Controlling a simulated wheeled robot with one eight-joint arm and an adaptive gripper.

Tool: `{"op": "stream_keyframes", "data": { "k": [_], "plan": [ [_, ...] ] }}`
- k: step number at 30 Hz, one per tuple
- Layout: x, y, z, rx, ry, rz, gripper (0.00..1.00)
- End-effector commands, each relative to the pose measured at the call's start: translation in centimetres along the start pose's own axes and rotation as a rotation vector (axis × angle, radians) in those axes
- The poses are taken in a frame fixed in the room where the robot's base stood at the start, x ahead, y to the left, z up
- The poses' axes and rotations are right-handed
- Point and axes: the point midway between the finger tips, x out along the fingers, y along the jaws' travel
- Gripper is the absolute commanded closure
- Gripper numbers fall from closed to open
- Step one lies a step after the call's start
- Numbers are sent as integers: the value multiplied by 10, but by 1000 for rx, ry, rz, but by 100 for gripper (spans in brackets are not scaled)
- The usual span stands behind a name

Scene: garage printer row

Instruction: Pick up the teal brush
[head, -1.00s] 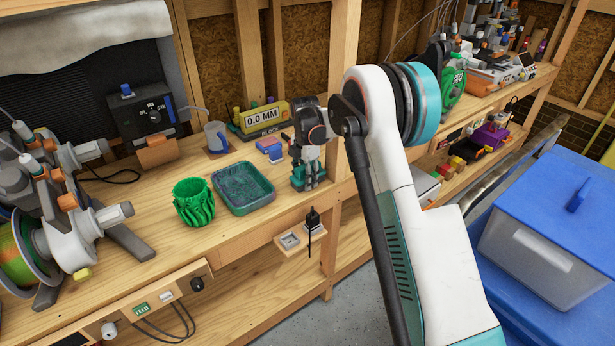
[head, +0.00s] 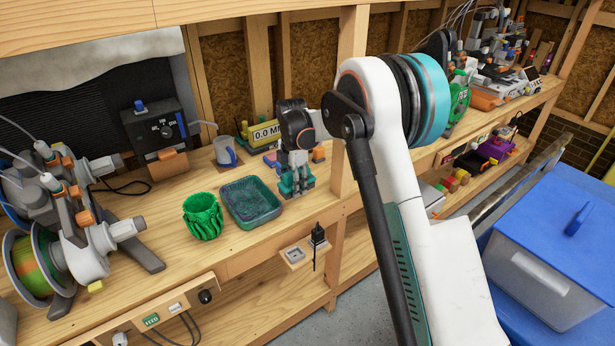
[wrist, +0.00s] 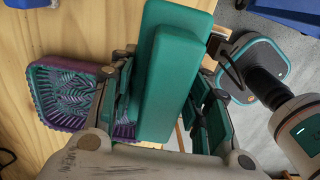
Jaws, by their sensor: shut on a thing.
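The teal brush (wrist: 172,75) shows large in the wrist view as a long teal block with a raised narrower part, held between the two fingers. My gripper (wrist: 165,112) is shut on it. In the head view my gripper (head: 293,178) points down over the workbench, just right of the tray, with a small teal part of the brush (head: 286,187) showing at its fingertips. I cannot tell from the head view whether the brush clears the bench. The brush's lower side is hidden.
A mug (head: 225,152), a yellow gauge block (head: 262,133) and small blocks sit behind.

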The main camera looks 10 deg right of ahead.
Motion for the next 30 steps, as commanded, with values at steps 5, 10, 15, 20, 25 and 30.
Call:
{"op": "stream_keyframes", "data": {
  "k": [5, 10, 15, 20, 25, 30],
  "plan": [
    [-2, 0, -45, -4, 0, 0, 86],
    [-2, 0, -78, -4, 0, 0, 86],
    [-1, 0, -100, -2, 0, 0, 86],
    [0, 0, -110, 0, 0, 0, 86],
    [0, 0, -114, 0, 0, 0, 86],
    [0, 0, -114, 0, 0, 0, 86]
  ]
}}
